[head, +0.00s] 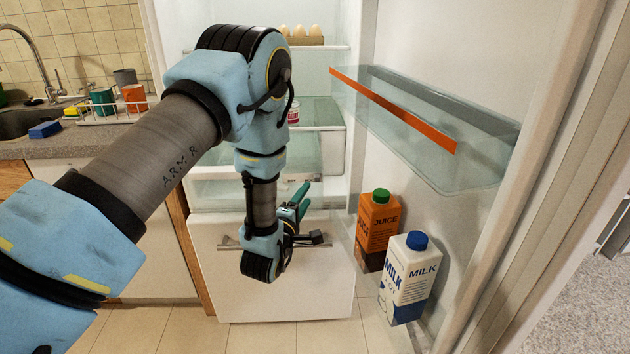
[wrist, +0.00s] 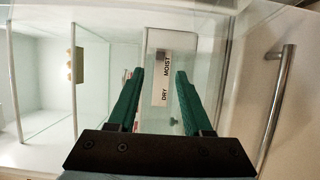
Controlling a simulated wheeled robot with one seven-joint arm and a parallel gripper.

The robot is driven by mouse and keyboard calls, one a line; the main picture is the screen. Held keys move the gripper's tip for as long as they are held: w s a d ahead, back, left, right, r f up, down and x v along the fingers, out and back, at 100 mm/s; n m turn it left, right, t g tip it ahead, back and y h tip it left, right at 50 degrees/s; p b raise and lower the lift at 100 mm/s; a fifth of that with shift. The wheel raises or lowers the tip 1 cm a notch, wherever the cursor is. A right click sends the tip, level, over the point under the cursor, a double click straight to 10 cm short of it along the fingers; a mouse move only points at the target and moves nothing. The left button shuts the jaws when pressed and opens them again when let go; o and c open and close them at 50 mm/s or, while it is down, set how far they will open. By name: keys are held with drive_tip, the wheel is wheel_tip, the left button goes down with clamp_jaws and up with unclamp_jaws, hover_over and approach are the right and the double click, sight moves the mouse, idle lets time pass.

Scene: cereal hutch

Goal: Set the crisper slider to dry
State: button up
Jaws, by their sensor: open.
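The crisper's label strip (wrist: 172,70) shows in the wrist view, with MOIST at its upper end and DRY at its lower end. A small dark slider knob (wrist: 161,56) appears beside the strip near the MOIST end. My gripper (wrist: 160,72) is open, its two green fingers on either side of the strip in the picture, with nothing between them. I cannot tell how far the tips are from the panel. In the head view my gripper (head: 305,195) is in front of the fridge at crisper height, and the slider is not discernible there.
The open fridge door at right holds a clear bin with an orange strip (head: 390,108), a juice carton (head: 379,222) and a milk carton (head: 410,275). A lower drawer (head: 285,290) has a bar handle (wrist: 278,100). Eggs (head: 300,32) sit on an upper shelf.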

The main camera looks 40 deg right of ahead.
sight(316, 180)
drive_tip(key=p+x, duration=0.2)
drive_tip(key=x, duration=0.6)
drive_tip(key=shift+w+d, duration=0.15)
drive_tip(key=shift+d, duration=0.05)
drive_tip(key=shift+r, duration=0.1)
drive_tip(key=shift+c, duration=0.3)
clamp_jaws()
idle(0.7)
